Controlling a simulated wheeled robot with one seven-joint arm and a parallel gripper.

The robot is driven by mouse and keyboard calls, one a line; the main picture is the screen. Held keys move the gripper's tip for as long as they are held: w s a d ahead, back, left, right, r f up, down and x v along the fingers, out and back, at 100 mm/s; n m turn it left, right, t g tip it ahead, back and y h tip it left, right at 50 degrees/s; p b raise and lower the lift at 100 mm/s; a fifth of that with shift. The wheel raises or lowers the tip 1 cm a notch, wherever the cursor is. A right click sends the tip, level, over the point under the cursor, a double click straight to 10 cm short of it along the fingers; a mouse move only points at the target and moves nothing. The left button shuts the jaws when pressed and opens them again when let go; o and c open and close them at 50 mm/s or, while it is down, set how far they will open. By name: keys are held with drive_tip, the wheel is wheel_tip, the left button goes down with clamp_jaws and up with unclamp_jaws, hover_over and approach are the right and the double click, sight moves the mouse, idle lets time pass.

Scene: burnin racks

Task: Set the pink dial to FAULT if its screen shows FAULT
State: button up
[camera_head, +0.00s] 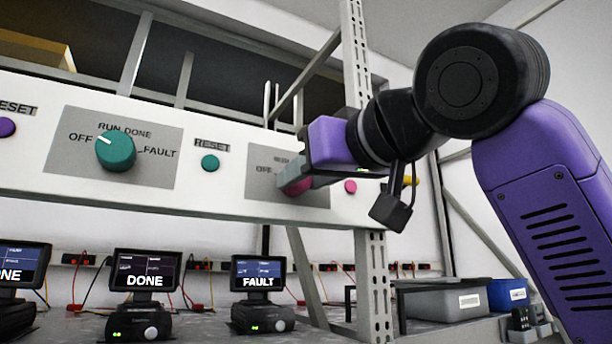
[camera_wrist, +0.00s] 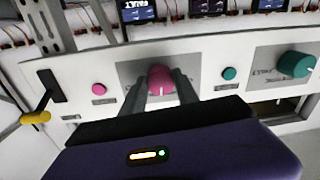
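The pink dial (camera_head: 297,186) sits on a grey plate on the white panel, largely hidden by my gripper in the head view. In the wrist view the pink dial (camera_wrist: 160,79) is between my two fingers, its white mark on the side away from the screens. My gripper (camera_wrist: 164,84) straddles the dial; whether the fingers press on it or stand slightly apart is unclear. The screen (camera_head: 258,273) on the bench below reads FAULT; it also shows upside down in the wrist view (camera_wrist: 138,8). The pink plate's labels are mostly hidden or unreadable.
A teal dial (camera_head: 116,151) left of it has labels OFF, RUN, DONE and FAULT. A teal button (camera_head: 210,163) and a pink button (camera_head: 350,187) flank the pink dial. Another screen (camera_head: 145,270) reads DONE. A metal rack post (camera_head: 373,285) stands near my arm.

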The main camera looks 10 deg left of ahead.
clamp_jaws()
drive_tip(key=shift+m, duration=0.3)
drive_tip(key=m+b, duration=0.3)
drive_tip(key=m, duration=0.9)
drive_tip(key=shift+s+a, duration=0.1)
drive_tip(key=shift+s, duration=0.05)
drive_tip(key=o, duration=1.1)
unclamp_jaws()
